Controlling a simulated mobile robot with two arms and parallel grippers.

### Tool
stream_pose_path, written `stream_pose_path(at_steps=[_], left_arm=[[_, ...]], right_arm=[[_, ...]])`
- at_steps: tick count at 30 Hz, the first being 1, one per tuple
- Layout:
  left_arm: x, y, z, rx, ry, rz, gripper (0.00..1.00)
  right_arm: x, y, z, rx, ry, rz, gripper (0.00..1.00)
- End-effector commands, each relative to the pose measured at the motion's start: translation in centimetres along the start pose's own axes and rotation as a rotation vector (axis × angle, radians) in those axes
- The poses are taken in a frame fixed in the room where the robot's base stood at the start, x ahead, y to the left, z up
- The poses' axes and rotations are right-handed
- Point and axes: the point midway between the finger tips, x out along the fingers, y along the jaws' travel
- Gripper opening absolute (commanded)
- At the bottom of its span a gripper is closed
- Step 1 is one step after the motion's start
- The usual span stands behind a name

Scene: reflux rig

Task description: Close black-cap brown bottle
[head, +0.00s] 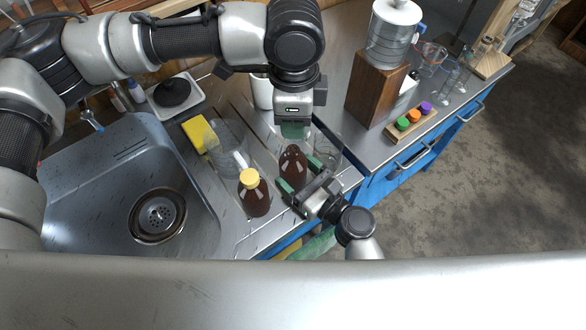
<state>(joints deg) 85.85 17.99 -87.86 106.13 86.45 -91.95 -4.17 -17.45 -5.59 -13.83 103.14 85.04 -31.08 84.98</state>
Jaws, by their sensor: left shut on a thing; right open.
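The brown bottle (293,168) stands upright near the counter's front edge, right of a yellow-capped brown bottle (254,194). My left gripper (293,131) points down just above its neck and is shut on what seems to be the black cap, which the fingers hide. I cannot tell whether the cap touches the neck. My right gripper (300,175) is open, with its green-tipped fingers on either side of the brown bottle's body. Whether they touch the glass is unclear.
A glass beaker (229,146) and a yellow sponge (199,134) are left of the bottles, beside the sink (92,222). Clear glassware (328,152) stands close on the right. A wooden block (374,92) and a rack of coloured caps (413,120) are further right.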

Motion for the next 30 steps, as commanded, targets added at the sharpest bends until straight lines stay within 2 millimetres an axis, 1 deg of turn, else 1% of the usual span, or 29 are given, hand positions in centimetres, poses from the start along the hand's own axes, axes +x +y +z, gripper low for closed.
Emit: stream_pose_path(at_steps=[1,4,13,24,27,30], left_arm=[[0.0,0.0,0.0,0.0,0.0,0.0,0.14],[0.0,0.0,0.0,0.0,0.0,0.0,0.14],[0.0,0.0,0.0,0.0,0.0,0.0,0.14],[0.0,0.0,0.0,0.0,0.0,0.0,0.14],[0.4,0.0,0.0,0.0,0.0,0.002,0.14],[1.8,0.1,0.0,-0.001,0.0,0.004,0.14]], right_arm=[[0.4,0.0,0.0,0.0,0.0,0.0,0.75],[0.8,0.0,0.0,0.0,0.0,0.0,0.75],[0.9,0.0,0.0,-0.001,0.0,0.0,0.75],[0.9,0.0,0.0,-0.001,0.001,0.0,0.2],[0.9,0.0,0.0,-0.001,0.001,0.0,0.2],[0.9,0.0,0.0,-0.001,0.001,0.0,0.2]])
